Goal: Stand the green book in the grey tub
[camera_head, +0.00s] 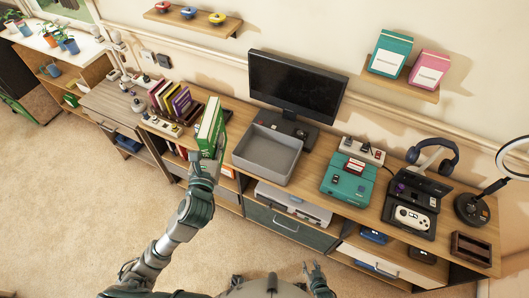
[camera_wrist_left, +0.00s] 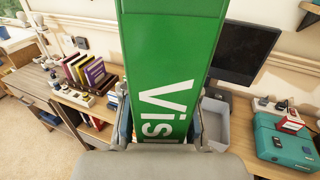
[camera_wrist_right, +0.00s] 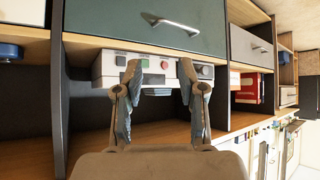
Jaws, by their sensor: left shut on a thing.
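The green book (camera_head: 209,127) is upright and held by my left gripper (camera_head: 207,158) above the desk's front edge, left of the tub. In the left wrist view the green book (camera_wrist_left: 170,70) stands between the two fingers of the left gripper (camera_wrist_left: 165,135), its white lettering facing the camera. The grey tub (camera_head: 266,155) is an empty rectangular bin on the desk in front of the monitor; part of it shows behind the book in the left wrist view (camera_wrist_left: 216,122). My right gripper (camera_wrist_right: 160,95) is open and empty, low in front of the desk's drawers and shelf.
A row of books (camera_head: 171,101) stands left of the held book. The monitor (camera_head: 295,84) is behind the tub. A teal console (camera_head: 348,176) lies right of the tub, with a gap between. A drawer (camera_wrist_right: 150,25) is above the right gripper.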

